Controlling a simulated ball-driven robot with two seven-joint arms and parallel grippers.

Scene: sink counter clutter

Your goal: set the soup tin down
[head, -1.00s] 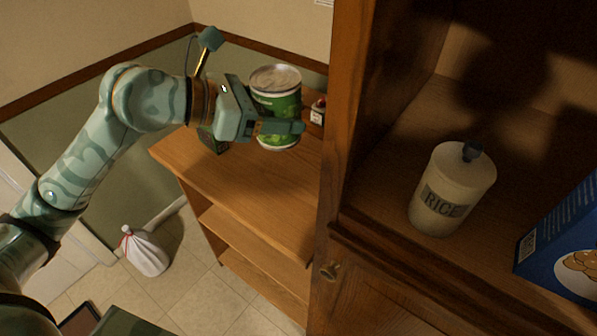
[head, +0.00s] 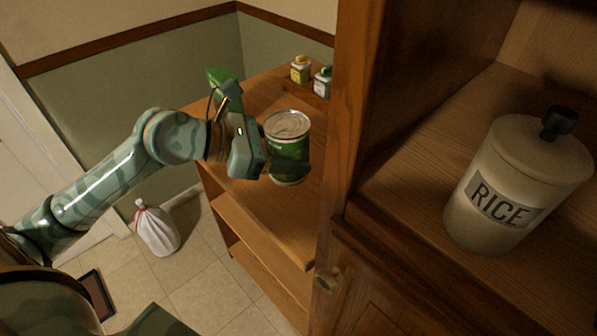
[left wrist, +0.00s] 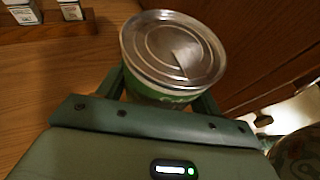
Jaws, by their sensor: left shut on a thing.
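The soup tin (head: 289,150) is a green can with a silver lid, upright in the head view. My left gripper (head: 290,168) is shut on it, with its fingers around the tin's sides. In the left wrist view the tin's lid (left wrist: 174,48) shows between the two fingers. The tin is over the wooden shelf unit's top (head: 250,195). Its base is near that surface, but I cannot tell whether it touches. My right gripper is not in view.
Two small spice jars, one yellow (head: 300,70) and one white (head: 322,82), stand behind the tin. A green box (head: 219,76) is behind my gripper. The tall cabinet (head: 345,150) with a rice canister (head: 517,185) rises close on the right. Bare wood lies in front of the tin.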

